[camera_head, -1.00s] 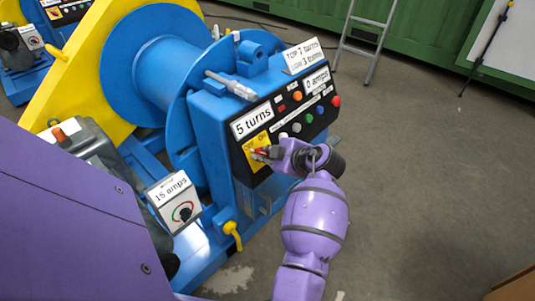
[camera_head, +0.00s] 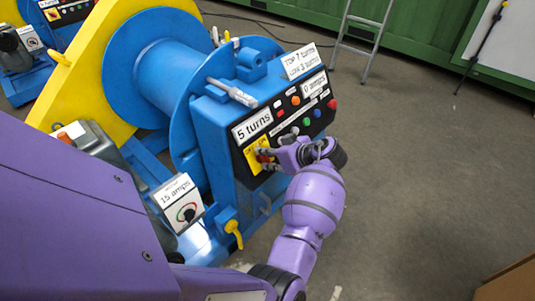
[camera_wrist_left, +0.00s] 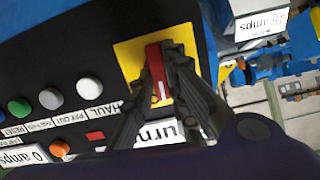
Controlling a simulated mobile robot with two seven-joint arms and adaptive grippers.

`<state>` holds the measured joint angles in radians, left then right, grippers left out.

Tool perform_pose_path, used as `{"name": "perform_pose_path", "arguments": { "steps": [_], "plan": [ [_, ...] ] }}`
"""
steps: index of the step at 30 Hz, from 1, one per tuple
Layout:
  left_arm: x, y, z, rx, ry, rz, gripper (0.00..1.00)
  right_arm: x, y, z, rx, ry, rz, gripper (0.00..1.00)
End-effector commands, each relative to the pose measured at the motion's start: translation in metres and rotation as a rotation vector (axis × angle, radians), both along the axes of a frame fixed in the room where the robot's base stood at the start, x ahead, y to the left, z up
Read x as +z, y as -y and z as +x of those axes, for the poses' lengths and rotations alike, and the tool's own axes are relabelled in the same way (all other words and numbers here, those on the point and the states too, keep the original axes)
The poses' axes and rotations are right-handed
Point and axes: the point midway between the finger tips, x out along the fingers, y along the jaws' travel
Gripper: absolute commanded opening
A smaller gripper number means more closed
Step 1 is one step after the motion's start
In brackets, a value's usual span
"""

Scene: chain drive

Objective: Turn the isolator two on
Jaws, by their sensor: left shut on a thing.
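The isolator is a red switch handle (camera_head: 263,157) on a yellow plate (camera_head: 251,161), at the lower left of the black panel on the blue winch housing. My left gripper (camera_head: 267,159) is at the handle, with one finger on each side. The left wrist view shows the red handle (camera_wrist_left: 156,70) between the fingertips (camera_wrist_left: 160,62), which are shut on it, in front of the yellow plate (camera_wrist_left: 127,57). The fingers hide part of the handle and plate, so I cannot read its markings. My right gripper is in neither view.
Coloured buttons (camera_head: 306,122) sit on the panel right of the handle. Signs read "5 turns" (camera_head: 253,125), "0 amps" (camera_head: 314,88) and "15 amps" (camera_head: 175,190). A yellow lever (camera_head: 233,232) hangs low on the housing.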

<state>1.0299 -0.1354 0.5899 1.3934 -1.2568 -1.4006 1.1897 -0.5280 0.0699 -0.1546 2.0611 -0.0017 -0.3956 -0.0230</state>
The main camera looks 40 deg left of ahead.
Motion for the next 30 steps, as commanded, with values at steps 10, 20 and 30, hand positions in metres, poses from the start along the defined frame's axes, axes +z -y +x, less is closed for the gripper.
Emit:
{"name": "perform_pose_path", "arguments": {
  "steps": [10, 20, 30],
  "plan": [
    [0.002, 0.0, 0.004, -0.148, -0.293, 0.025, 0.0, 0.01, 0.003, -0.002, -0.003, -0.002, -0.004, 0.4],
    [0.001, 0.001, 0.006, -0.26, -0.519, 0.044, 0.0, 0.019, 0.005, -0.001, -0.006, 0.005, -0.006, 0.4],
    [-0.001, 0.002, 0.006, -0.321, -0.639, 0.051, 0.0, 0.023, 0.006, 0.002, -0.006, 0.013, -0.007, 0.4]
  ]
}}
